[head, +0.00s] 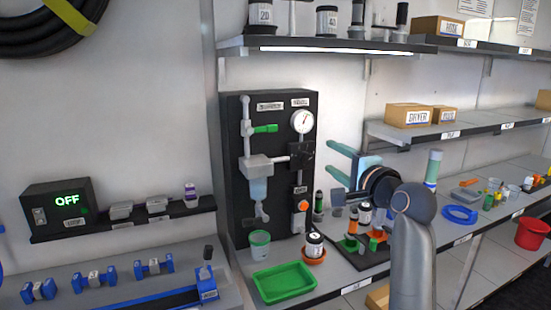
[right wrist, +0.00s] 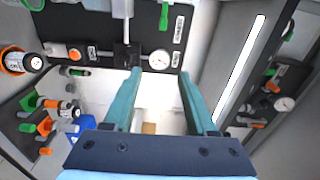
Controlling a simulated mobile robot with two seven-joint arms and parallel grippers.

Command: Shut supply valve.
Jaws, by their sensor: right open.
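The supply valve seems to be the green lever (head: 265,128) on the grey vertical pipe (head: 246,118), at the upper left of the black panel (head: 233,160). In the head view the lever lies about level, pointing right from the pipe. A green lever also shows at the top of the right wrist view (right wrist: 164,15). My right gripper (head: 330,157) is open and empty, its teal fingers pointing at the panel from the right, apart from the lever. In the right wrist view the gripper (right wrist: 160,73) is below the gauge. My left gripper is not in view.
The panel also carries a round gauge (head: 302,121), a black block (head: 301,156) and an orange knob (head: 303,205). Below stand a green cup (head: 260,245), a green tray (head: 284,281) and a jar (head: 314,245). A lit shelf (head: 330,50) overhangs the panel.

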